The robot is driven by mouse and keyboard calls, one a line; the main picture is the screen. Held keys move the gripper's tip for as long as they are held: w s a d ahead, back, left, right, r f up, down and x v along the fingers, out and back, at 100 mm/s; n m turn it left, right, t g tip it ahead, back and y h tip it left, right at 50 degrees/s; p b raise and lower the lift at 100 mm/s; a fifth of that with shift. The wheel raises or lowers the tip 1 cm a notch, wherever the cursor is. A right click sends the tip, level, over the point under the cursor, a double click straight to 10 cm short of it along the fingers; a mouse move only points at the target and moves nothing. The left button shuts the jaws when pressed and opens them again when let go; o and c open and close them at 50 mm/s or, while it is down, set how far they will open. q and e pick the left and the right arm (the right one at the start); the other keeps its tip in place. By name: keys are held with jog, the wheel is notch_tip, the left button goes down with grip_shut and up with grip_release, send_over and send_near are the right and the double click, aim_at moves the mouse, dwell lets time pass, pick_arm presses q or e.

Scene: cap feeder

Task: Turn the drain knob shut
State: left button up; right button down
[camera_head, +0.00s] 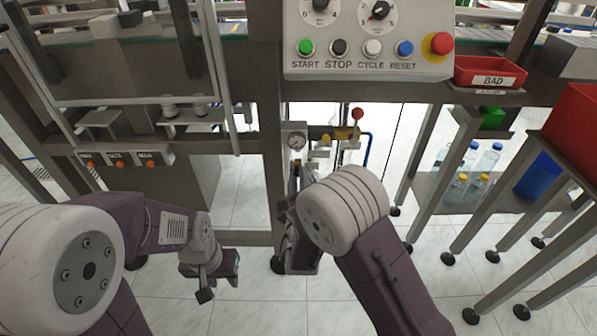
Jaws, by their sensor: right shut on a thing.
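The air unit with a round pressure gauge (296,141) hangs under the machine frame, left of a red-topped lever (357,114). My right gripper (297,180) reaches up to the underside of this unit, just below the gauge. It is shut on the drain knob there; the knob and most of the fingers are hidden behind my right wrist. My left gripper (206,286) hangs low over the floor at left, away from the unit. Its fingers are too small and turned to tell open from shut.
A control panel (370,75) with coloured buttons sits above the unit. A red BAD bin (489,72) is at right, above a shelf (425,185) with several bottles. Frame posts (270,150) stand close left of the unit. The floor (255,315) below is open.

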jog(key=shift+n+p, duration=3.2)
jog(key=shift+n, duration=0.7)
jog(key=c, duration=1.2)
grip_release()
jog(key=shift+c, duration=0.2)
jog(key=s+p, duration=0.2)
jog(key=s, duration=0.7)
jog(key=shift+r, duration=0.15)
